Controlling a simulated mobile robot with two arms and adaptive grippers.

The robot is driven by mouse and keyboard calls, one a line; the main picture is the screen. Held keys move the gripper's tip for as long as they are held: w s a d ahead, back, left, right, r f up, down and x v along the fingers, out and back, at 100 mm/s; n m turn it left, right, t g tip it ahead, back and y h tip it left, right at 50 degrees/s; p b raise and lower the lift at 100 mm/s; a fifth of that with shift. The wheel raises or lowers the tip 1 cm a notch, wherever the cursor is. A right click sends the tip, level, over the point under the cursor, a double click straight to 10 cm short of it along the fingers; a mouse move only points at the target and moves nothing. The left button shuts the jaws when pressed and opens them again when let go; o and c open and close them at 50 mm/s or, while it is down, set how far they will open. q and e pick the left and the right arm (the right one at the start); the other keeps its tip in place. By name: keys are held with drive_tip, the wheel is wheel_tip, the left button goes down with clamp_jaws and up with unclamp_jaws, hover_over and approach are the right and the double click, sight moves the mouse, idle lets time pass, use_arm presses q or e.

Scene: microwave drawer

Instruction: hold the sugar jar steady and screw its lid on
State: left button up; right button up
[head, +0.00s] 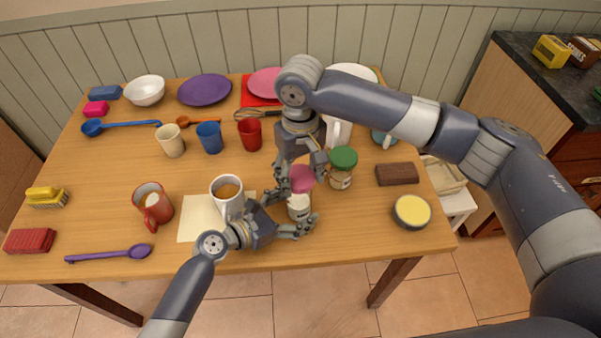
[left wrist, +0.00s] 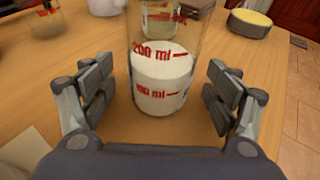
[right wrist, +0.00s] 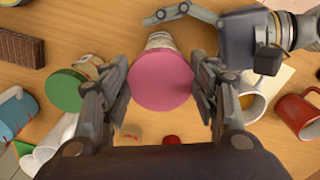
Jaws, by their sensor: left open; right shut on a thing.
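The sugar jar (head: 299,208) is clear glass with white sugar and red volume marks, upright on the table near its front edge. My left gripper (left wrist: 158,95) is open, its fingers on either side of the jar with gaps showing in the left wrist view. The pink lid (head: 301,179) is in my right gripper (right wrist: 165,88), which is shut on it from above. In the head view the lid is at the jar's top. The jar's rim is hidden, so I cannot tell whether the lid touches it.
A green-lidded jar (head: 342,168) stands close right of the pink lid. A white mug (head: 228,197) on a paper sheet (head: 196,222) is left of the jar. A yellow-topped tub (head: 411,211) and a brown bar (head: 397,174) lie to the right.

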use_arm(q)
drive_tip(key=c, duration=1.1)
idle(0.5)
